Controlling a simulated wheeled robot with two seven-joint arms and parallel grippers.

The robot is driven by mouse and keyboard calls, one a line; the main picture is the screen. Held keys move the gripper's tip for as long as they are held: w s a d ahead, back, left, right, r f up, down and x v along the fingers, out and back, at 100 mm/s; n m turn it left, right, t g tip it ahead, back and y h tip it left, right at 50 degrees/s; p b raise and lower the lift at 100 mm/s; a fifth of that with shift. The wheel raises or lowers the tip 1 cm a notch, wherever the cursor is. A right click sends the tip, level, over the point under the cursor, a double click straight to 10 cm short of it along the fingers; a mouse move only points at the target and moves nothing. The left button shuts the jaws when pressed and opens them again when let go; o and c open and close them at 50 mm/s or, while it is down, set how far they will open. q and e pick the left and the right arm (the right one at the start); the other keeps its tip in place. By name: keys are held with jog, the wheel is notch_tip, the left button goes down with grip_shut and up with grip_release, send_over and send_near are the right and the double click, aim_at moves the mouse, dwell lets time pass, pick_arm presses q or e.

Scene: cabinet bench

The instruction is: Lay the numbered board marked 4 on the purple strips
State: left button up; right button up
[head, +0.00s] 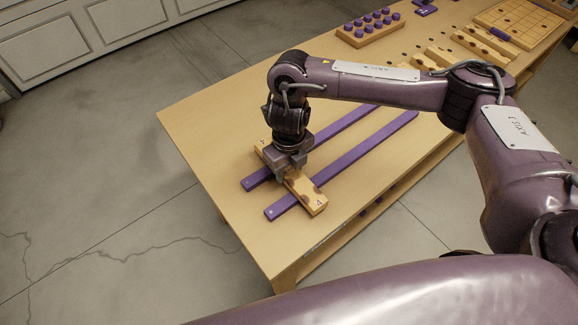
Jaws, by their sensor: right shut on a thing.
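My right gripper (285,172) points down at the near left part of the bench and is shut on a pale wooden board (313,203). The board lies across the two purple strips (355,157), near their near left ends; I cannot tell whether it rests on them or hangs just above. Dark marks show at both ends of the board, but they are too small to read surely as 4. The gripper hides the board's middle and part of the far strip. My left gripper is not in view.
More wooden boards (440,58) lie further right on the bench (215,140), partly behind my right arm. A block with purple pegs (368,30) stands at the back edge. A grid board (520,18) lies at the far right. The bench's left end is clear.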

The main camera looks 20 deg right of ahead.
dwell(0.3)
jog(key=o, duration=1.2)
jog(key=shift+c, duration=0.2)
notch_tip(320, 180, up, 8)
jog(key=p, duration=0.7)
jog(key=shift+p, duration=0.4)
jog(key=shift+s+f, duration=0.1)
